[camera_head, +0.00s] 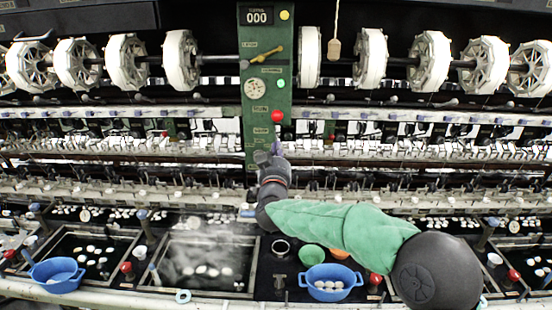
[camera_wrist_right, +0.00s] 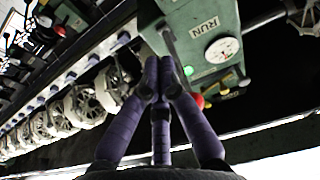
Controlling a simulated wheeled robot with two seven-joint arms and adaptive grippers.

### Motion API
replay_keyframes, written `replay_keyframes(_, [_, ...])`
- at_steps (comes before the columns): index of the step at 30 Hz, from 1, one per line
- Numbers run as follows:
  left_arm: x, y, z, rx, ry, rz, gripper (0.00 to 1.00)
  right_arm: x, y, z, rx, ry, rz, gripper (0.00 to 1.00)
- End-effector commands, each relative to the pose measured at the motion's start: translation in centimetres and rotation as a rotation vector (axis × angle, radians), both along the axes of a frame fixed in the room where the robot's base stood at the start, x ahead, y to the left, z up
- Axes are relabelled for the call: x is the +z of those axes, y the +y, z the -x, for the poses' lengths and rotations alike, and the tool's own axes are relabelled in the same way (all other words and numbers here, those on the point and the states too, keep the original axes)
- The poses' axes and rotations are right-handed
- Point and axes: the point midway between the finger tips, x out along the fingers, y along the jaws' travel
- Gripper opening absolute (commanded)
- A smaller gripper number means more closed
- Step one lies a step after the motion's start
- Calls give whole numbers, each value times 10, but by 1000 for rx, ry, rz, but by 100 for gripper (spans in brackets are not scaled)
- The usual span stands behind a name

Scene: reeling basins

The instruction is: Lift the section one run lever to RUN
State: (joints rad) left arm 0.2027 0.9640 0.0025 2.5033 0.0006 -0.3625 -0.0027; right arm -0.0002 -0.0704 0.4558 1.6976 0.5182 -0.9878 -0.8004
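The green control column (camera_head: 259,90) stands in the middle of the head view, with a 000 counter at its top. My right gripper (camera_head: 277,147) is at the column's lower part, below the red button. In the right wrist view its purple fingers (camera_wrist_right: 160,68) are drawn together at the tips. A grey bar, probably the run lever (camera_wrist_right: 173,42), runs down the panel beside the fingertips, near the RUN label (camera_wrist_right: 204,27). I cannot tell whether the fingertips touch it. My gripper and wrist hide that spot in the head view. My left gripper is not in view.
A brass lever (camera_head: 262,54), a dial (camera_head: 255,88) and a red button (camera_head: 277,116) are higher on the column. White reels (camera_head: 126,62) line both sides. Below are basins (camera_head: 208,262) and blue tubs (camera_head: 330,284). A wooden tag (camera_head: 334,47) hangs right of the column.

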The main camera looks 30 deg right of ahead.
Motion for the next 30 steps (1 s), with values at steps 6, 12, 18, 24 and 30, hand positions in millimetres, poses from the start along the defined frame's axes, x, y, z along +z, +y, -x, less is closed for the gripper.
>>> replay_keyframes(6, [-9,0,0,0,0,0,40,-7,19,30,3,-2,-1,0])
replay_keyframes(12, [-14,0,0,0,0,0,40,-14,37,59,2,-2,-1,0])
replay_keyframes(18, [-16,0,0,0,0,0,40,-20,54,88,3,-1,0,0])
replay_keyframes(24, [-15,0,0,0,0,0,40,-26,72,115,4,-1,0,0])
replay_keyframes(30, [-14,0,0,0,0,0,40,-30,80,130,1,-1,1,0])
